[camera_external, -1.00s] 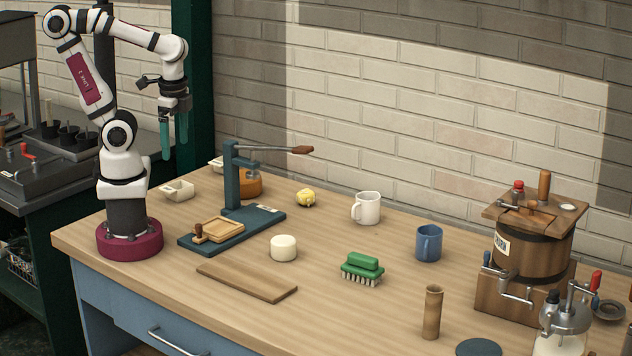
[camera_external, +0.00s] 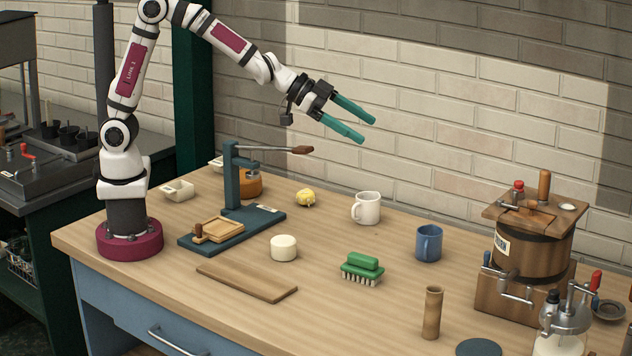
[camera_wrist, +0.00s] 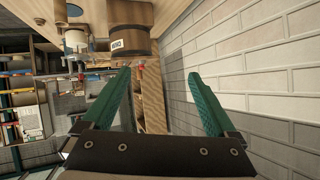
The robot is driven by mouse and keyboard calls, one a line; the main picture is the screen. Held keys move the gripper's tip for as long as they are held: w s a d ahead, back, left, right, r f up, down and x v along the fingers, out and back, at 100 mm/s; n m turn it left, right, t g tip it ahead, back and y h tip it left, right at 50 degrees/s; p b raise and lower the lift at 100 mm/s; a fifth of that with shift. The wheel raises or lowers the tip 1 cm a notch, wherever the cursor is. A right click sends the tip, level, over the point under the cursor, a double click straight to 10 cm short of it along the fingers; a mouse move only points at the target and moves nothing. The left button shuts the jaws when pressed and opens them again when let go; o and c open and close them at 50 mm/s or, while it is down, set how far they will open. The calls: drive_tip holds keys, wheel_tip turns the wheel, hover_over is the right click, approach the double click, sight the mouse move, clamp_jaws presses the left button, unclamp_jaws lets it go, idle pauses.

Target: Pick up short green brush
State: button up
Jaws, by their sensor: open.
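The short green brush (camera_external: 362,268) lies on the wooden table in the external view, its pale bristles facing down and its green back up. My gripper (camera_external: 370,130) is in the air above the table, well above the brush, with its two teal fingers apart and nothing between them. In the wrist view the open fingers (camera_wrist: 165,88) point at the far end of the table and the brick wall. The brush cannot be made out in the wrist view.
A blue mug (camera_external: 428,243), a white mug (camera_external: 366,209), a white round block (camera_external: 284,248), a wooden board (camera_external: 246,282) and a brown cylinder (camera_external: 432,313) stand around the brush. A blue press (camera_external: 232,185) stands left. A wooden churn (camera_external: 533,250) stands right.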

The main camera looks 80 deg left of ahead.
sight(377, 266)
drive_tip(key=d+f+m+g+h, duration=0.25)
drive_tip(key=d+h, duration=0.25)
drive_tip(key=d, duration=0.4)
drive_tip(key=shift+n+t, duration=0.35)
drive_tip(key=shift+t, duration=0.2)
wheel_tip(377, 266, down, 24)
drive_tip(key=shift+w+a+r, duration=0.1)
drive_tip(key=x, duration=0.3)
clamp_jaws()
